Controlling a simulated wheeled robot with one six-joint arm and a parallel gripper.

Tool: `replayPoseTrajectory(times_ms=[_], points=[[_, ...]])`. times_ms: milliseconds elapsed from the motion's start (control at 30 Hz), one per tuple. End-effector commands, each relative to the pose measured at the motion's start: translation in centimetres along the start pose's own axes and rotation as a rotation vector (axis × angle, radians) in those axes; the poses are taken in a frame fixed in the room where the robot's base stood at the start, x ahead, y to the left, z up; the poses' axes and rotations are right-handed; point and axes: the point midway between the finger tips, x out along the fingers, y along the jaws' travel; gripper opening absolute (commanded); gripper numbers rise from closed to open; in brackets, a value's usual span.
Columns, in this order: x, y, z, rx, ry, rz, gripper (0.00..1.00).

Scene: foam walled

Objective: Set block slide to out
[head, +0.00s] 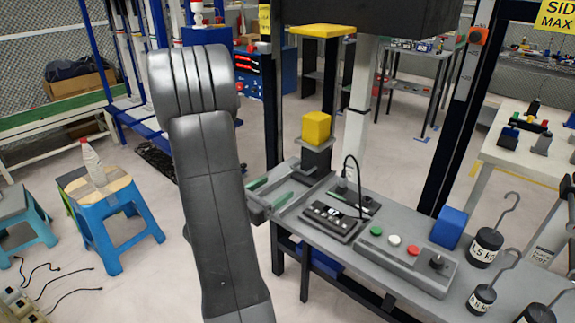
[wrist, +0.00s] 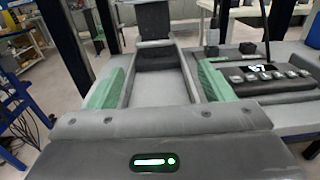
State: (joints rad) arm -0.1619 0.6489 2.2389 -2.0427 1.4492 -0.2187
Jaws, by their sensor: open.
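What looks like the block slide is a grey channel with raised side rails at the left end of the bench; it shows in the wrist view (wrist: 160,88). A dark upright post (wrist: 153,20) stands at its far end. In the head view a yellow block (head: 316,127) sits on top of this dark post (head: 317,161). My gripper (head: 270,196) is open at the bench's left end, its green-padded fingers apart. In the wrist view my gripper (wrist: 158,86) has one finger on each side of the channel, with nothing clearly held. Whether the fingers touch the rails cannot be told.
Right of the channel, a dark keypad with a display (head: 331,220) lies on the grey bench. Beyond are a control box with green, white and red buttons (head: 394,241), a blue block (head: 449,227) and hooked weights (head: 486,247). Blue stools (head: 115,220) stand at left.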

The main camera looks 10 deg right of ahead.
Motion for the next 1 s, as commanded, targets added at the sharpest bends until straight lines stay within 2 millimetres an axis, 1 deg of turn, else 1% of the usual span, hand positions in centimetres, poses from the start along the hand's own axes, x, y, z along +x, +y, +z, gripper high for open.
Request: replayPoseTrajectory(times_ms=[133,267,567,800,900,1000], points=[[0.4,0.5,-0.2,-0.009,-0.005,0.016,0.74],[1.7,0.4,-0.2,-0.008,-0.005,0.013,0.74],[6.4,0.4,-0.1,-0.006,-0.004,0.01,0.74],[10.5,0.4,-0.1,-0.006,-0.004,0.011,0.74],[11.9,0.5,-0.1,-0.006,-0.005,0.011,0.74],[13.0,0.5,-0.1,-0.006,-0.004,0.013,0.74]])
